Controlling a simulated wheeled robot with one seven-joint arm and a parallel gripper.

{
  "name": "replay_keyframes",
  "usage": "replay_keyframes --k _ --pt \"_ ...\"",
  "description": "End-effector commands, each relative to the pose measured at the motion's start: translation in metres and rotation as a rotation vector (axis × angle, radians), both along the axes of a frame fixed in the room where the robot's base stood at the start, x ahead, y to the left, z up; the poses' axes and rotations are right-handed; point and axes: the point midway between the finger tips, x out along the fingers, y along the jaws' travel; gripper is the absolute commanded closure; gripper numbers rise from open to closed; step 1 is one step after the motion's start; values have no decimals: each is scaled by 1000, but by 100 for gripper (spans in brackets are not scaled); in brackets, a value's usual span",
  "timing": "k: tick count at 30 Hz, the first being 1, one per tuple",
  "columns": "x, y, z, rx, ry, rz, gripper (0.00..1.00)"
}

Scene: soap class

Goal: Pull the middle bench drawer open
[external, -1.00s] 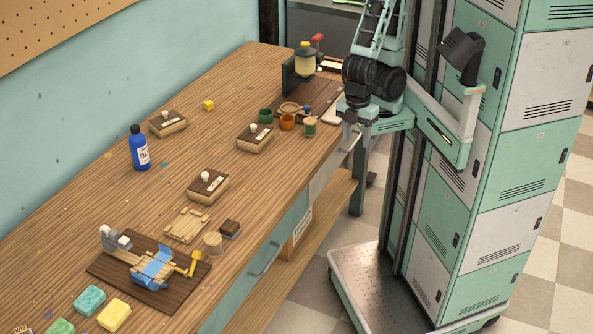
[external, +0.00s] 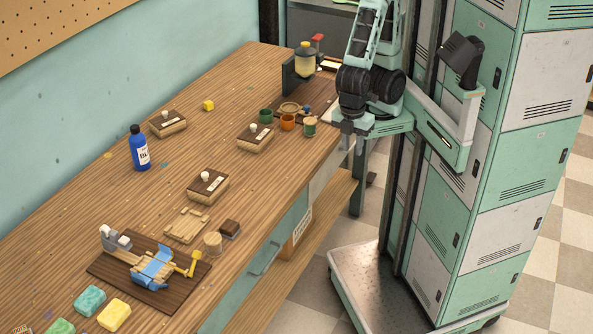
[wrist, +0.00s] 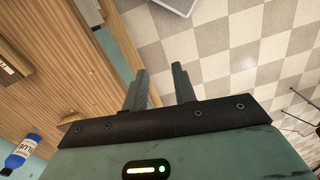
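The wooden bench (external: 120,220) has drawer fronts along its right-hand side. A teal drawer front (external: 225,309) with a metal handle (external: 264,258) is nearer the camera, and a pale grey drawer front (external: 322,175) is farther along. No drawer visibly stands out from the bench. My gripper (external: 352,132) is at the far part of the bench's front edge, above and beyond the grey front. In the wrist view its two fingers (wrist: 160,82) are apart, with only floor showing between them. The bench edge lies left of the fingers. Contact with a handle cannot be seen.
Soap moulds, cups, a blue bottle (external: 138,150) and a cutting board (external: 185,298) stand on the bench. A lower shelf (external: 325,217) runs beneath the drawers. Lockers (external: 500,210) stand close on the right.

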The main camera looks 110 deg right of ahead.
Motion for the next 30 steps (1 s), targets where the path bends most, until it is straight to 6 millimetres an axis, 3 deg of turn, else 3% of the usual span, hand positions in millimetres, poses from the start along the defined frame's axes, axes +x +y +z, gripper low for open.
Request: replay_keyframes --k 1,9,18,24,30 --pt "8 11 -20 -27 27 8 73" --pt "67 53 -109 -296 56 5 73" --pt "129 94 -212 -697 -188 26 73" --pt "157 137 -252 -912 -505 64 73" --pt "162 186 -266 -1016 -817 105 73"
